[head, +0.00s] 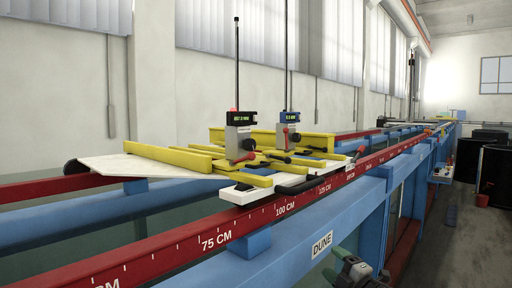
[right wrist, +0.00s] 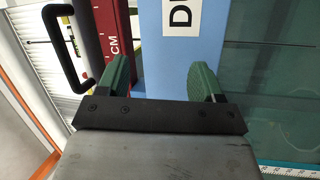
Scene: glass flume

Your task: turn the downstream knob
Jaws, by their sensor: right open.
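Two point gauges stand on the carriage on top of the flume: one gauge with a red top (head: 240,133) and one with a blue top (head: 288,132). Each has a small display and a tall rod. I cannot tell which is downstream. My right gripper (head: 342,263) is at the bottom of the head view, low in front of the blue beam and apart from the gauges. In the right wrist view its green fingers (right wrist: 160,80) are open and empty.
The carriage has yellow bars (head: 168,156) and white plates (head: 105,166). A red scale rail (head: 235,227) runs along the flume. The blue beam (head: 291,248) carries a DUNE label (head: 321,244). A black handle (right wrist: 65,45) shows in the right wrist view. Floor to the right is partly clear.

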